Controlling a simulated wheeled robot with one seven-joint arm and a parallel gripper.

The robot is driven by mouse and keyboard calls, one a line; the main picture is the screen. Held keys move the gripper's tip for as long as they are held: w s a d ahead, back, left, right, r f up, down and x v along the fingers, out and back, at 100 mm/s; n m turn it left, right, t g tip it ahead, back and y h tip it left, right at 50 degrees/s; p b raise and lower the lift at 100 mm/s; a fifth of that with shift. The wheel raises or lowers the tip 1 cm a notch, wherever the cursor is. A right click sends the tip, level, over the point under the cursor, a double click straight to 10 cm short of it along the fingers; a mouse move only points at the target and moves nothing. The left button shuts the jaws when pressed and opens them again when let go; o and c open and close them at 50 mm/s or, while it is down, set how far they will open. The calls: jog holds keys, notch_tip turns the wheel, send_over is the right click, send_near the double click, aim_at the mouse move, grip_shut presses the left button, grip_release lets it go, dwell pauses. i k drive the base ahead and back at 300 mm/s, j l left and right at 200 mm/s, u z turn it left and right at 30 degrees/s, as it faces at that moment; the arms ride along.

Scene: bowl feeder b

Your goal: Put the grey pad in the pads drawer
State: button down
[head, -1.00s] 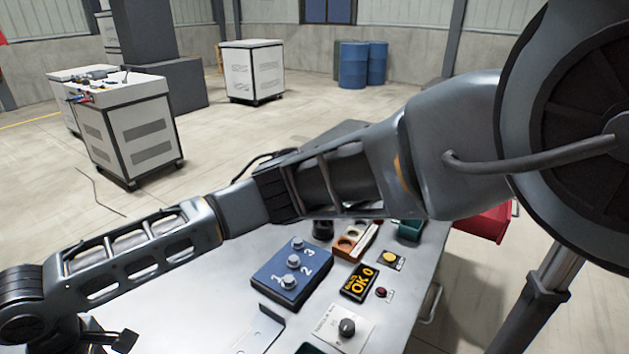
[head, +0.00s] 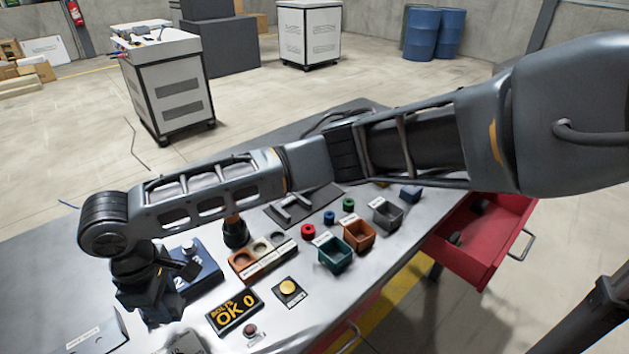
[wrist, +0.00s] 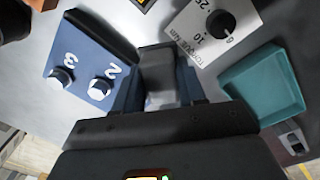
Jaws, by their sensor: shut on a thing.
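My gripper (head: 150,305) is at the left in the head view, pointing down over the table beside the blue numbered block. In the wrist view my gripper (wrist: 158,95) is shut on a grey piece, which I take to be the grey pad (wrist: 158,68). The pad is largely hidden by the gripper in the head view. A red drawer (head: 470,250) stands open at the right end of the table, with something dark inside. I cannot read a label on it.
The blue numbered block (head: 205,275), display (head: 236,312), yellow button (head: 289,287), teal bin (head: 335,254), orange bin (head: 360,236) and grey bin (head: 386,215) stand on the table (head: 330,290). My forearm spans above them. The wrist view shows a torque dial (wrist: 220,24).

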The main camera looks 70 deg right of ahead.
aim_at(474, 238)
jog(key=k+l, duration=0.3)
jog(key=l, duration=0.2)
jog(key=k+l+u, duration=0.1)
jog(key=k+l, duration=0.2)
jog(key=l, duration=0.2)
jog(key=k+l, duration=0.35)
jog(key=l, duration=0.15)
jog(key=u, duration=0.05)
